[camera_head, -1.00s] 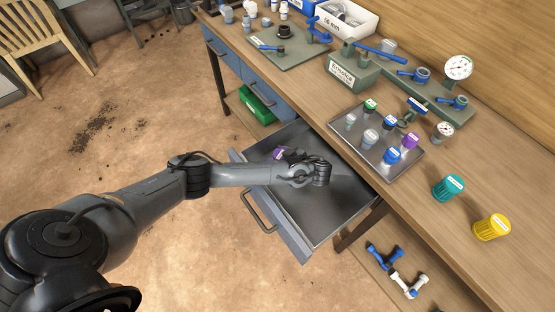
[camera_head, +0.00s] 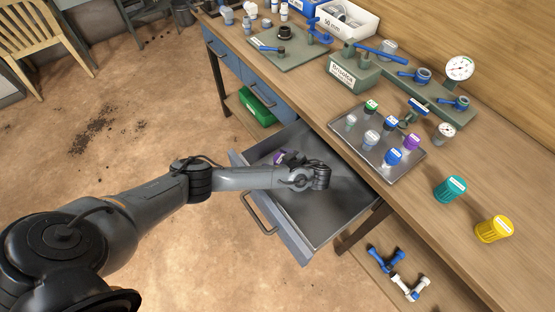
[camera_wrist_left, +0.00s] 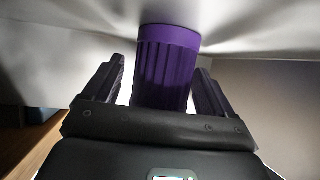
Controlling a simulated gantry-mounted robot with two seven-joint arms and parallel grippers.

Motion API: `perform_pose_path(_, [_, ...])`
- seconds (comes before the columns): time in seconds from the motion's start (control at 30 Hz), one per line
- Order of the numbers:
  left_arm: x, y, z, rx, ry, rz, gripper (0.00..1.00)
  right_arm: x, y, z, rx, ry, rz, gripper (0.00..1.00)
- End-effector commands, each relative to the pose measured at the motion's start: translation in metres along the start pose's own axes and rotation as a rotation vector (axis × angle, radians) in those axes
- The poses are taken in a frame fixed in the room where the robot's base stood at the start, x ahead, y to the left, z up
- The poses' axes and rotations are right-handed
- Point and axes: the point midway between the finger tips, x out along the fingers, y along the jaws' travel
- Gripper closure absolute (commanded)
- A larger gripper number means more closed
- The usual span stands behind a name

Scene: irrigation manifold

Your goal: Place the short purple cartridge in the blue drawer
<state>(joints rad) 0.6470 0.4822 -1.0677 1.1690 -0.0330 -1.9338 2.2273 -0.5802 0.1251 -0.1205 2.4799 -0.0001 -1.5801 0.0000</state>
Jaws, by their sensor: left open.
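The purple cartridge (camera_head: 279,157) is inside the open blue drawer (camera_head: 300,248), near its back left part and partly hidden by my arm. In the left wrist view the cartridge (camera_wrist_left: 167,65) has ribbed sides and a smooth band at one end, which meets a pale grey surface. My left gripper (camera_wrist_left: 157,88) is open, with one finger on each side of the cartridge and a visible gap on both sides. In the head view the left hand is low in the drawer, its fingers mostly hidden. My right gripper is not in view.
A metal tray (camera_head: 415,168) on the bench holds several small cartridges, one purple-topped (camera_head: 411,142). A teal cartridge (camera_head: 450,190) and a yellow one (camera_head: 494,229) stand to its right. The drawer's right part is bare. A green bin (camera_head: 258,108) sits beyond the drawer.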

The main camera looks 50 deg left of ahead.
Motion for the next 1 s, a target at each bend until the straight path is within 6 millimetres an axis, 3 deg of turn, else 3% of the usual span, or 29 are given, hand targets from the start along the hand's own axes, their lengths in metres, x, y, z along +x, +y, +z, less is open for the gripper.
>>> perform_pose_path(0.27, [-0.021, 0.001, -0.004, 0.000, -0.002, 0.003, 0.15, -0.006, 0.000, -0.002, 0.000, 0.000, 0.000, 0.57])
perform_pose_path(0.43, [-0.054, 0.001, -0.005, 0.000, -0.002, 0.003, 0.15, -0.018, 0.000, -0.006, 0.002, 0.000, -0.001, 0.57])
perform_pose_path(0.7, [-0.097, 0.000, -0.007, 0.000, -0.001, 0.001, 0.15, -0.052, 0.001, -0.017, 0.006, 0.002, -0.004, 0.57])
perform_pose_path(1.0, [-0.120, 0.000, -0.003, 0.000, 0.000, -0.001, 0.15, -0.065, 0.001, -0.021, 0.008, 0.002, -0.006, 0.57])
